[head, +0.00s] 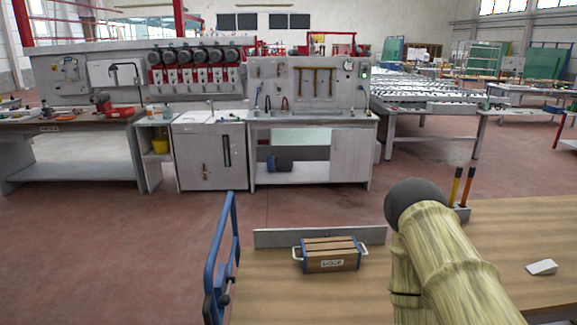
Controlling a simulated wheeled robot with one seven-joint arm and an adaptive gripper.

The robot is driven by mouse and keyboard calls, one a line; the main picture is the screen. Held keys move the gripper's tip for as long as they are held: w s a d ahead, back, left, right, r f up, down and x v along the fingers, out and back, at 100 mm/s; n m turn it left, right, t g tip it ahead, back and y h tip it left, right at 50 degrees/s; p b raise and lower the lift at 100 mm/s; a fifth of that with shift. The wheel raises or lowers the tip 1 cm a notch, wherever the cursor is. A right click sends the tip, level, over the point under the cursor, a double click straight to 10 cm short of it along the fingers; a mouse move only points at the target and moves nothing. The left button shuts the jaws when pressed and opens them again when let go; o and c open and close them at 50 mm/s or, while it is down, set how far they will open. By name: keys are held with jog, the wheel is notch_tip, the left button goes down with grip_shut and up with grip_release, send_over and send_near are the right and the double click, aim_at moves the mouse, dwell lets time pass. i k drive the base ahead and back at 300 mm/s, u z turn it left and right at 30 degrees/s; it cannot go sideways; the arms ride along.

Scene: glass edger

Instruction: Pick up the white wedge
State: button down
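The white wedge (542,267) lies on the wooden tabletop (500,225) at the right of the head view, near the right edge. It is small and pale, with nothing touching it that I can see. My arm rises from the bottom of the view, left of the wedge, and hides part of the tabletop. My gripper is not in view, so I cannot see what it holds or where it is relative to the wedge.
On the tabletop, a wooden box with white handles (330,264) sits left of my arm. A blue frame (222,255) stands at the left edge. Tools with yellow and orange handles (460,186) stand upright behind the arm. Bare tabletop surrounds the wedge.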

aim_at(547, 266)
jog(key=z, duration=1.5)
jog(key=i, duration=1.35)
jog(key=u, duration=0.3)
